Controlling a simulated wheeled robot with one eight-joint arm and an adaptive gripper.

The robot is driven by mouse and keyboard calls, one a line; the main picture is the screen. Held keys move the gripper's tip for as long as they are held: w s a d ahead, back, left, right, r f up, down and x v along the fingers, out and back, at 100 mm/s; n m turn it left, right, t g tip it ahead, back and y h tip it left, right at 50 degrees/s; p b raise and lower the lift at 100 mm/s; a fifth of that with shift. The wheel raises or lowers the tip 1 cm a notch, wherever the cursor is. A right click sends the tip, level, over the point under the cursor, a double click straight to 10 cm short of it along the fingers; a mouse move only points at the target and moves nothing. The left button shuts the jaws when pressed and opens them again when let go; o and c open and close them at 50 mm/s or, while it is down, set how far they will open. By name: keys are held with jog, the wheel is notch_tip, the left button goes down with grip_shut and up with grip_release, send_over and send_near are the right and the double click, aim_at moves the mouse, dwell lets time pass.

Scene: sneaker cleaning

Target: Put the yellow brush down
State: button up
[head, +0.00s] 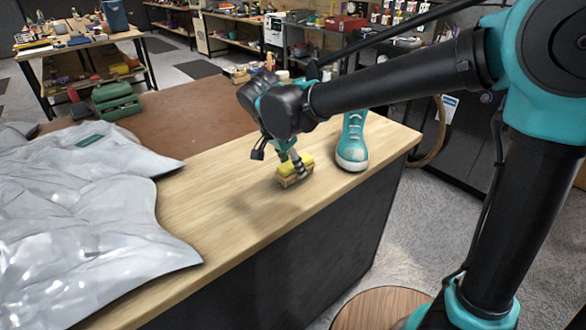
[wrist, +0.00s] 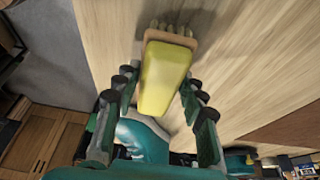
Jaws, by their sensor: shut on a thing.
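The yellow brush (head: 292,170) has a yellow top and a tan base with bristles. My gripper (head: 293,165) is shut on it, over the wooden tabletop (head: 232,185). In the wrist view the brush (wrist: 165,76) lies between the two fingers (wrist: 157,95), its bristles pointing to the top of the picture. In the head view its underside is at or just above the wood; I cannot tell whether it touches. A teal sneaker (head: 352,142) with a white toe stands upright on the table, right of the brush and apart from it.
A crumpled silvery sheet (head: 75,210) covers the table's left part. A brown mat (head: 175,118) lies farther back, with a green case (head: 115,101) near its left end. Bare wood lies left of the brush. A round wooden stool top (head: 380,308) stands below the front edge.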

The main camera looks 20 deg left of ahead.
jog(key=shift+f, duration=0.6)
jog(key=o, duration=1)
jog(key=shift+f, duration=0.1)
jog(key=v, duration=1.2)
